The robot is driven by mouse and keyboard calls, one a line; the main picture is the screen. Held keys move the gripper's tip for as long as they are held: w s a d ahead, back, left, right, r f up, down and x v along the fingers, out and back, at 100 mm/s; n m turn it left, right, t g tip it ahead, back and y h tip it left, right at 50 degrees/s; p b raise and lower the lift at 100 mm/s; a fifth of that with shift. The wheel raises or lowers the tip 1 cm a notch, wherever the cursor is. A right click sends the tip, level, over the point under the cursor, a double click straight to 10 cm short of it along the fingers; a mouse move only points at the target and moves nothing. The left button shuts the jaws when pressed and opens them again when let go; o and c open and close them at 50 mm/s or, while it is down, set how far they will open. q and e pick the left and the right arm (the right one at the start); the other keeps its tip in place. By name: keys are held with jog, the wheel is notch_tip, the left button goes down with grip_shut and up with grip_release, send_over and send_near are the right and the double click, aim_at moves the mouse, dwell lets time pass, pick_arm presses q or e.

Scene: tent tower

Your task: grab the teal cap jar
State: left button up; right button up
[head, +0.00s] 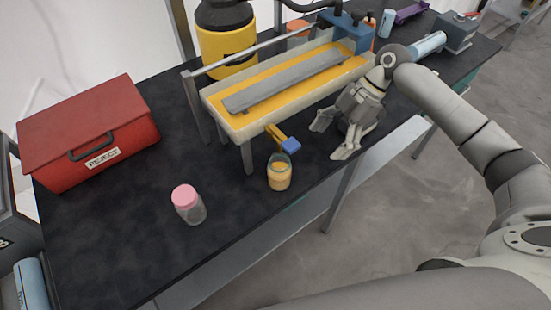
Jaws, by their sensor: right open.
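A glass jar (279,174) with yellow-orange contents stands upright on the black table (130,225) near its front edge. Its top looks clear or pale greenish, and I cannot make out a clear teal cap. A second jar (189,205), clear and with a pink cap, stands to the left. My right gripper (333,138) is open and empty. It is to the right of the yellow jar and a little farther back, apart from it, with its fingers pointing down and left. My left gripper is not in view.
A machine with a yellow-orange bed (240,118) stands behind the yellow jar. Its yellow lever with a blue end (291,146) sticks out just above the jar. A red box labelled REJECT (88,130) is at the left. The table between the box and pink-capped jar is clear.

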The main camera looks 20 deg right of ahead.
aim_at(282, 169)
jog(key=a, duration=0.2)
jog(key=s+a+p, duration=0.1)
jog(key=a, duration=0.1)
jog(key=s+a+r+p, duration=0.1)
jog(key=a, duration=0.1)
jog(key=shift+s, duration=0.1)
jog(key=a+p, duration=0.1)
jog(key=a, duration=0.3)
jog(key=shift+f, duration=0.2)
jog(key=shift+s+a+f, duration=0.1)
jog(key=shift+a, duration=0.3)
jog(key=shift+s+a+f, duration=0.1)
jog(key=shift+f, duration=0.1)
jog(key=p+x, duration=0.1)
jog(key=x, duration=0.2)
jog(key=shift+a+f+p, duration=0.15)
jog(key=shift+f+p, duration=0.05)
jog(key=shift+p, duration=0.1)
jog(key=shift+a+f, duration=0.25)
jog(key=shift+f, duration=0.2)
jog(key=shift+c, duration=0.6)
jog(key=c, duration=1.2)
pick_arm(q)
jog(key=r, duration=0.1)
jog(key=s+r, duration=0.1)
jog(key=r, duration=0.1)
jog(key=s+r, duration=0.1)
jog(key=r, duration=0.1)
